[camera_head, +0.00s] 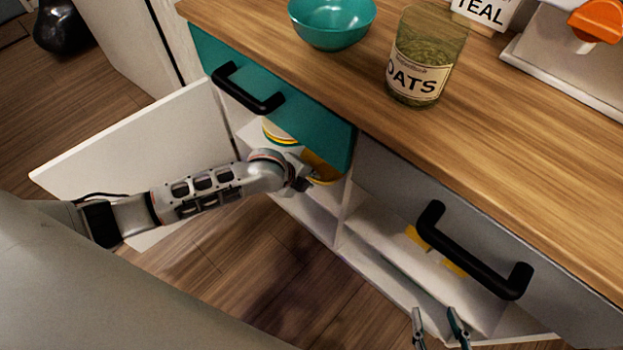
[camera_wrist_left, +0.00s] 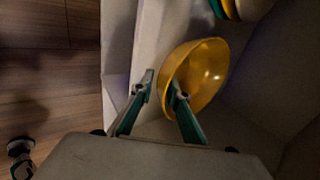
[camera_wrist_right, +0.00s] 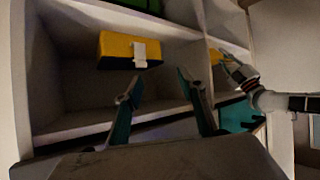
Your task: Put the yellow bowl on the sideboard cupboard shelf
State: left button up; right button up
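The yellow bowl (camera_head: 319,166) is inside the open left compartment of the sideboard (camera_head: 340,210), tilted and partly hidden by my left gripper (camera_head: 298,178). In the left wrist view the bowl (camera_wrist_left: 208,75) has its rim between the fingers of my left gripper (camera_wrist_left: 162,88). One finger is inside the bowl and one outside, close together on its wall. The cupboard shelf (camera_head: 255,137) holds a stack of yellow, white and teal dishes (camera_head: 279,132), also at the top of the left wrist view (camera_wrist_left: 232,8). My right gripper (camera_wrist_right: 155,85) is open and empty before the right compartment.
The cupboard door (camera_head: 130,140) stands open at left. Black handles (camera_head: 245,92) stick out from the drawers. A teal bowl (camera_head: 332,22) and an oats jar (camera_head: 425,60) stand on the worktop. A yellow box (camera_wrist_right: 118,48) sits on a shelf in the right compartment.

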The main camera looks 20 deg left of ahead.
pick_arm(q)
jog(key=r, duration=0.1)
jog(key=r+p, duration=0.1)
jog(key=r, duration=0.1)
jog(key=shift+s+a+r, duration=0.1)
jog(key=shift+s+a, duration=0.1)
jog(key=s+p+v, duration=0.1)
jog(key=p+v, duration=0.2)
jog(key=v, duration=0.4)
jog(key=shift+s, duration=0.2)
pick_arm(e)
jog(key=d, duration=0.1)
jog(key=s+d+f, duration=0.1)
jog(key=d, duration=0.1)
jog(key=shift+s+f+g+h, duration=0.15)
jog(key=shift+s+g+h, duration=0.15)
jog(key=shift+h, duration=0.1)
jog(key=shift+w, duration=0.1)
